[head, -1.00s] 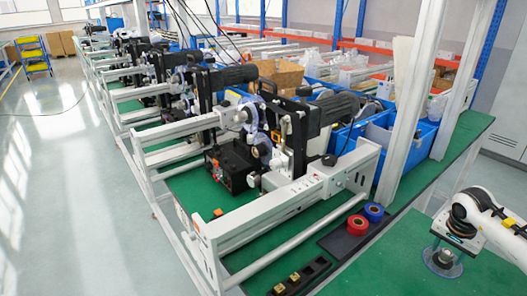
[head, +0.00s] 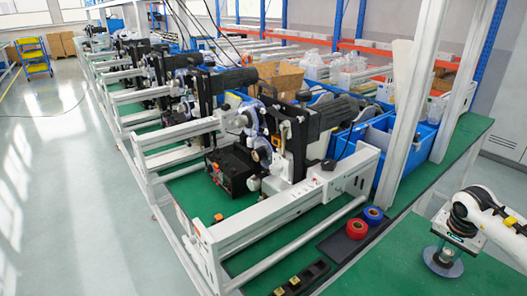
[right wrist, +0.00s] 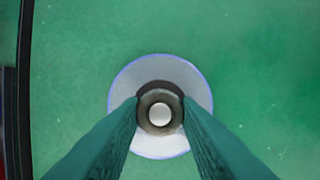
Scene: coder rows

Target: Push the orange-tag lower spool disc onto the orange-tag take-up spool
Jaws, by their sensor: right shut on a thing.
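The spool disc (head: 434,264) is a clear, blue-rimmed round plate lying flat on the green table at the lower right. In the right wrist view, the disc (right wrist: 160,68) has a dark ring-shaped hub at its middle. My right gripper (head: 446,252) points down over it, and its fingers (right wrist: 160,112) are shut on the hub from both sides. I cannot make out clearly which part is the take-up spool. My left gripper is not in view.
A blue roll (head: 373,214) and a red roll (head: 357,227) lie on a dark mat. A black block with brass-coloured parts (head: 301,281) is at the front. Green table around the disc is clear.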

